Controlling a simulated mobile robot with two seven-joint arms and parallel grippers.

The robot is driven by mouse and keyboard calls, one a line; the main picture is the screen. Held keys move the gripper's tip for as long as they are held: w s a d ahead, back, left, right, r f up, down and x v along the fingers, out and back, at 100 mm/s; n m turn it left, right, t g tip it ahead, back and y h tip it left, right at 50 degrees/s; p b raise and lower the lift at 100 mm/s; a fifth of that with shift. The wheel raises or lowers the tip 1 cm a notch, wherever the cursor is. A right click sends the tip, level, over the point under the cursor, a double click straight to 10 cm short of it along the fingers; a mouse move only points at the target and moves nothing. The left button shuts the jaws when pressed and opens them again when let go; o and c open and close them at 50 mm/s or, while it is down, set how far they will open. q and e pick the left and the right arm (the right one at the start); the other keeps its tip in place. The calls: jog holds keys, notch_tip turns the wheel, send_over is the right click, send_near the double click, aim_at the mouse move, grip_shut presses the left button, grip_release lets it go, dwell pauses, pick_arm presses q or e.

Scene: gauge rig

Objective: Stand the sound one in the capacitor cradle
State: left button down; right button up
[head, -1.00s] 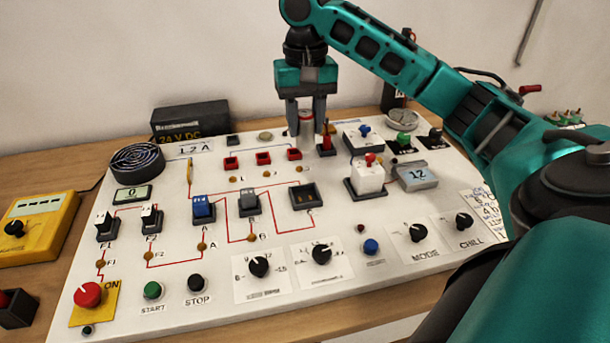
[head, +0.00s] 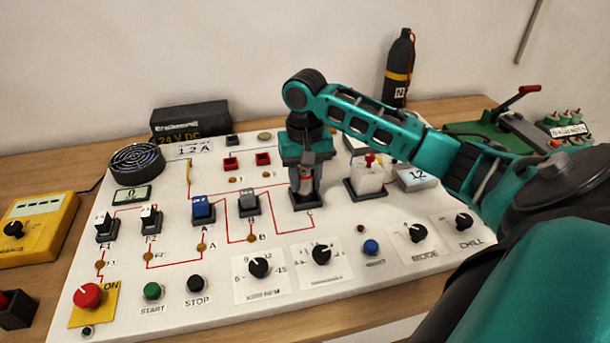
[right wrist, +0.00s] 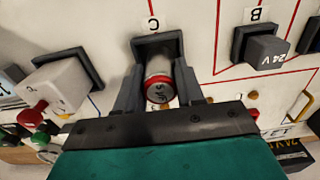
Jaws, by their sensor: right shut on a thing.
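My right gripper (head: 304,198) is shut on a silver can capacitor (right wrist: 157,66) with a red band near its top. My left gripper is not in view.
A grey block (head: 248,202) at B and a blue block (head: 202,208) at A stand left of the gripper. A white block with a red knob (head: 368,180) stands close on the right. Dials (head: 321,254) lie in front.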

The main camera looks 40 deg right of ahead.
aim_at(305, 175)
jog(key=o, duration=1.1)
jog(key=shift+f, duration=0.1)
jog(key=shift+o, duration=0.2)
notch_tip(305, 175, up, 12)
dwell(0.5)
